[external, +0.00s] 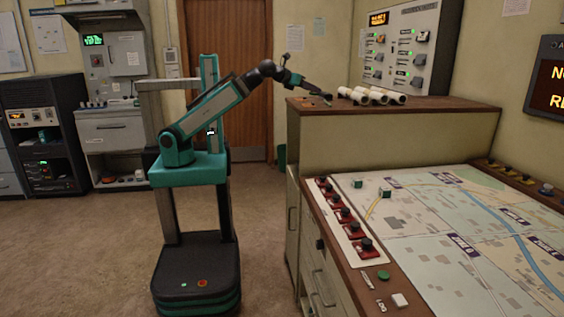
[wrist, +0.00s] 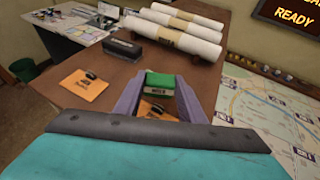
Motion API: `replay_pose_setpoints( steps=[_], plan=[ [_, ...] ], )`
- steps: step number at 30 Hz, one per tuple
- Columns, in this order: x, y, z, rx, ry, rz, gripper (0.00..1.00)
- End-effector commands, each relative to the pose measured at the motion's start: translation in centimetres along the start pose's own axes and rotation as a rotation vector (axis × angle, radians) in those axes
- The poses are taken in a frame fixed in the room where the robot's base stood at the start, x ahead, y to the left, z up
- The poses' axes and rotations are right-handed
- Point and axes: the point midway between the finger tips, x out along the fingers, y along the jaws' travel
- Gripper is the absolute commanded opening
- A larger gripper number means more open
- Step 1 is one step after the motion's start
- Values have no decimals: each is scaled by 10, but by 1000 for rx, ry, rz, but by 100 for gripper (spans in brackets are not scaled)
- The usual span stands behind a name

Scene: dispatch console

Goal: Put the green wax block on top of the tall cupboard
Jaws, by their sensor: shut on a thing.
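The green wax block (wrist: 159,82) sits between the tips of my gripper (wrist: 156,88), which is shut on it. It has a pale label with dark lettering on its near side. The tall cupboard (external: 400,128) has a brown wooden top, which fills the middle of the wrist view (wrist: 110,75). My gripper (external: 328,98) is over the left end of this top in the external view. The block is too small to make out there. I cannot tell whether the block touches the top.
White paper rolls (wrist: 180,35) lie at the back of the top. A dark box (wrist: 136,52) lies at the back left. Orange cards with small dark things lie left (wrist: 84,84) and under my gripper (wrist: 150,110). The lower map table (external: 440,230) is at the right.

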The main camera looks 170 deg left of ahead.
Motion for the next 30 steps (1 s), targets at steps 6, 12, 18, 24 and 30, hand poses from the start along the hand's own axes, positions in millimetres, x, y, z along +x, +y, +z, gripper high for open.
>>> replay_pose_setpoints(
  steps=[6,12,18,24,30],
  plan=[
    [10,-6,8,1,1,2,14],
    [20,-12,10,2,1,2,14],
    [28,-16,13,2,0,2,14],
    [35,-21,15,1,0,2,14],
    [42,-24,16,1,0,2,14]
  ],
)
